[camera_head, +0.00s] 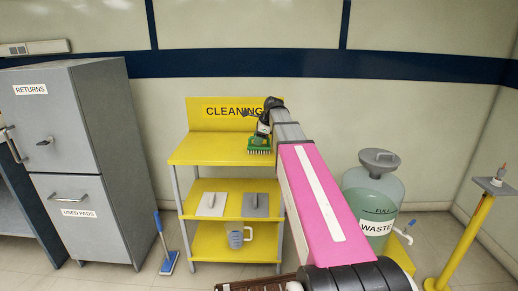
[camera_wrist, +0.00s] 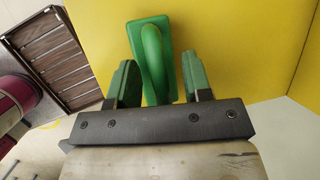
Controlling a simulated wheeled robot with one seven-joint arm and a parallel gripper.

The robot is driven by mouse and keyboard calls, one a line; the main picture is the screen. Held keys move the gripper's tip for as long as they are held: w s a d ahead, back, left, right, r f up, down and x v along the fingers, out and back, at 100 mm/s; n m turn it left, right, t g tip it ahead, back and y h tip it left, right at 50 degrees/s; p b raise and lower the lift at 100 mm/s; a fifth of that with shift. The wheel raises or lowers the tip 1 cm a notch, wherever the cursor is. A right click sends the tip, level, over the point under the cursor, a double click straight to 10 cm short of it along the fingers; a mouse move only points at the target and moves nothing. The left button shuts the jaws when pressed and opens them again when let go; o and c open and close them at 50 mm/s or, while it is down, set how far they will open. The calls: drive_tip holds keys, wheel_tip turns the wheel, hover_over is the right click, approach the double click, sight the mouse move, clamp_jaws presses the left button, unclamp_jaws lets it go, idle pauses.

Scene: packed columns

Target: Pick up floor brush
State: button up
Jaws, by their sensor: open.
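A green brush with an arched green handle and pale bristles facing down is the floor brush (camera_head: 259,149); it sits on the top shelf of the yellow cleaning rack (camera_head: 195,150). In the wrist view the brush (camera_wrist: 168,40) shows from above, its handle between the two fingers. My gripper (camera_head: 261,133) is over the brush with its fingers pointing down at it. In the wrist view my gripper (camera_wrist: 158,82) is open, with a finger on each side of the handle and gaps between. The brush's near end is hidden behind the gripper body.
A blue-handled tool (camera_head: 164,243) leans left of the rack. A waste bottle (camera_head: 375,195) stands right. A slatted brown tray (camera_head: 250,284) is at the bottom.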

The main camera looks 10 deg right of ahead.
clamp_jaws()
drive_tip(key=shift+r, duration=0.1)
drive_tip(key=shift+r, duration=0.45)
drive_tip(key=r, duration=0.3)
drive_tip(key=shift+s+a+r, duration=0.15)
drive_tip(key=shift+a+r, duration=0.1)
drive_tip(key=shift+a, duration=0.1)
drive_tip(key=s+a+r, duration=0.4)
drive_tip(key=a+r, duration=0.2)
drive_tip(key=a, duration=0.4)
drive_tip(key=shift+r, duration=0.2)
drive_tip(key=shift+s, duration=0.1)
